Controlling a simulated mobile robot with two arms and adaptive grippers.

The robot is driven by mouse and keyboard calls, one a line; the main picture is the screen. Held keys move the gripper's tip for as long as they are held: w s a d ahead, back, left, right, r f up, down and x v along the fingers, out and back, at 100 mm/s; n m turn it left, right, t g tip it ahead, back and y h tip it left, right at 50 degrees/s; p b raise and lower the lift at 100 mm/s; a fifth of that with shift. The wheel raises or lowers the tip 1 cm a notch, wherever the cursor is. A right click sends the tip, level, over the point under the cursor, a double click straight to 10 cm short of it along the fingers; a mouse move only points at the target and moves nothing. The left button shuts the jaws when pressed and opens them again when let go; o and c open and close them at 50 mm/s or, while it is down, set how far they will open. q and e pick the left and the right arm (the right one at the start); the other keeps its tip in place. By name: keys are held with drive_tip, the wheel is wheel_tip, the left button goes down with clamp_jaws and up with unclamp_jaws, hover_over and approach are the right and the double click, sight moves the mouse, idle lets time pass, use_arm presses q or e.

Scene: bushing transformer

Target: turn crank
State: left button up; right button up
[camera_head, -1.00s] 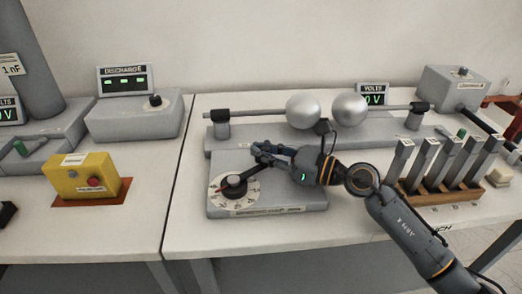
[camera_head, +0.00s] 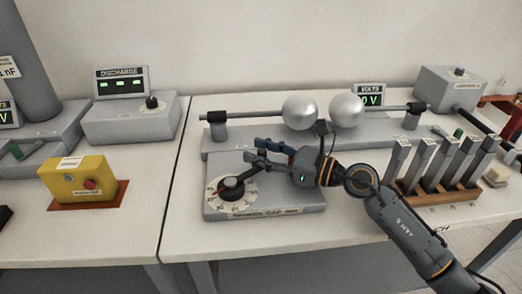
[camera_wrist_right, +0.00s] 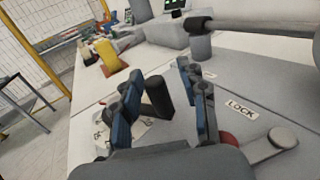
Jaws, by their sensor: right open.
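The crank (camera_head: 231,187) is a black knob with an arm and a small upright handle, set on a white numbered dial on the grey sphere gap box (camera_head: 285,200). My right gripper (camera_head: 252,151) is open just right of and behind the crank, fingers pointing left. In the right wrist view, the black upright handle (camera_wrist_right: 158,96) shows between the spread fingers of my right gripper (camera_wrist_right: 155,88). Contact cannot be told. The dial is partly hidden there by a finger. My left gripper is not in view.
Two silver spheres (camera_head: 300,113) on a rod stand behind the box. A row of grey levers (camera_head: 420,160) is to the right. A yellow box (camera_head: 78,178) with a red button is at left. A lever by a LOCK label (camera_wrist_right: 270,145) is close to my right gripper.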

drive_tip(key=v, duration=1.2)
drive_tip(key=shift+w, duration=0.15)
